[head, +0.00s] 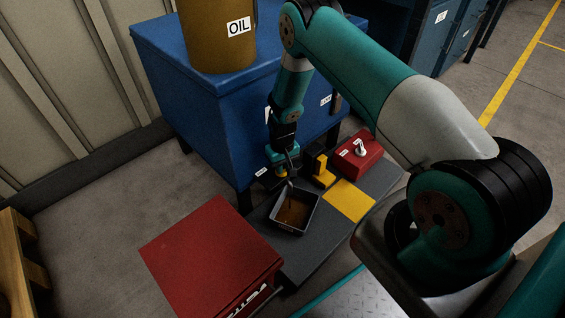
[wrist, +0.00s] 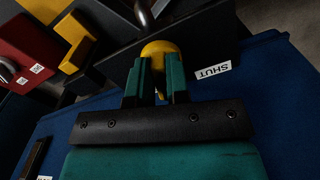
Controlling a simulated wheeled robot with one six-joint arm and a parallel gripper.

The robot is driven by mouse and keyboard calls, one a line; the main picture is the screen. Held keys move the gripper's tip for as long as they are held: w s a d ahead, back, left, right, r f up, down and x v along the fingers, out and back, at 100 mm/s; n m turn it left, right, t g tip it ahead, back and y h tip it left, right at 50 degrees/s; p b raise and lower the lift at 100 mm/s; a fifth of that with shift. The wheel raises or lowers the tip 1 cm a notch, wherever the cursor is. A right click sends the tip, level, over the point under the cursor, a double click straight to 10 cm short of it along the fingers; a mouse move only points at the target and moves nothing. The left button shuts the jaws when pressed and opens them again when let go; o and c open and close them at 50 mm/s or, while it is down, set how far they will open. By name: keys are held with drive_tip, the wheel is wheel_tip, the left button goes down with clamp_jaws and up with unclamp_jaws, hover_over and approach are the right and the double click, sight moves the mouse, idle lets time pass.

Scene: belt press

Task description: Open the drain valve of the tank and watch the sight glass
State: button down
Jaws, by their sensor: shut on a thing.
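A blue tank-like cabinet (head: 225,110) stands at the back, with a brown drum (head: 215,35) marked OIL on top. My gripper (head: 284,163) reaches down beside the cabinet's front. In the wrist view my gripper (wrist: 157,82) has its two teal fingers shut on a rounded yellow valve knob (wrist: 159,48). A white SHUT label (wrist: 212,70) lies to the right of the knob. A dark tray (head: 277,216) with brown liquid inside sits on the floor platform just below my gripper. Fingers and arm hide most of the valve in the head view. I cannot make out a sight glass.
A red box (head: 370,162) with a padlock and a yellow bracket (head: 323,175) stand to the right of my gripper. A yellow patch (head: 349,201) marks the dark platform. A large red box (head: 210,250) stands at front left. Grey floor (head: 95,230) is clear on the left.

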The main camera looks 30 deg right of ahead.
drive_tip(key=m+p, duration=0.1)
drive_tip(key=m, duration=0.4)
drive_tip(key=shift+a, duration=0.15)
drive_tip(key=shift+m, duration=0.4)
drive_tip(key=c, duration=1.1)
unclamp_jaws()
wheel_tip(320, 180, up, 17)
drive_tip(key=p, duration=0.6)
drive_tip(key=shift+r, duration=0.2)
